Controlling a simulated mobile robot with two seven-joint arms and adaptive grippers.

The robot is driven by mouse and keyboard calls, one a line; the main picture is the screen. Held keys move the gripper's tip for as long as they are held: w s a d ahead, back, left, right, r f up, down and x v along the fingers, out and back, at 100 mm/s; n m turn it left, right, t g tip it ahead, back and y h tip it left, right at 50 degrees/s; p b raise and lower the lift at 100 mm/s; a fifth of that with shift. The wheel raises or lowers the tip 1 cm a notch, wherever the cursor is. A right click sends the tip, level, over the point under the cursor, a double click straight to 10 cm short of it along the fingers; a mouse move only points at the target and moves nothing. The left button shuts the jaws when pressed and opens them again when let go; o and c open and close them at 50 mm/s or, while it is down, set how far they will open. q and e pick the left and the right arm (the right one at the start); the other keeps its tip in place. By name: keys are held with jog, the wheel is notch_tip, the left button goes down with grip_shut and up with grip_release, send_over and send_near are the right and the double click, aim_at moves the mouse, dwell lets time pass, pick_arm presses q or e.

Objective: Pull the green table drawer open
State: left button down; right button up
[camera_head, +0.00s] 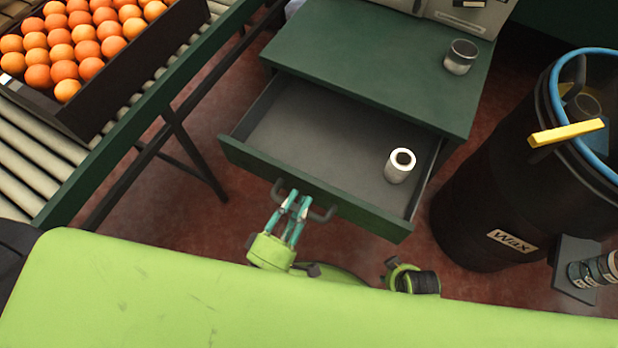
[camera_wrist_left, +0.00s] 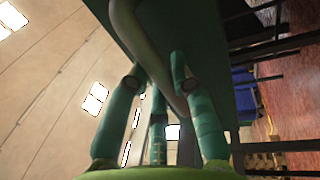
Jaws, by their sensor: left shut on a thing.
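The green table (camera_head: 375,60) stands at the upper middle of the head view, and its drawer (camera_head: 310,190) is pulled out, with the grey inside showing. A white roll-like cylinder (camera_head: 399,167) stands in the drawer toward its right end. My left gripper (camera_head: 290,197) is shut on the dark bar handle (camera_head: 322,214) on the drawer front. In the left wrist view the handle (camera_wrist_left: 150,50) runs between the fingers (camera_wrist_left: 160,85). My right gripper does not show in these views.
A roller conveyor (camera_head: 30,150) with a crate of oranges (camera_head: 150,45) is at the left. A metal cup (camera_head: 460,57) stands on the tabletop. A black barrel labelled Wax (camera_head: 480,200) stands close to the drawer's right.

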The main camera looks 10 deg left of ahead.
pick_arm(q)
jog(key=shift+v, duration=1)
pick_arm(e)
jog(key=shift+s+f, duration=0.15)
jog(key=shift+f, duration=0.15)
pick_arm(q)
jog(key=shift+r, duration=0.2)
jog(key=c, duration=1)
grip_release()
jog(key=shift+c, duration=0.2)
jog(key=shift+s, duration=0.1)
jog(key=v, duration=1.1)
jog(key=shift+s, duration=0.4)
jog(key=shift+a, duration=0.15)
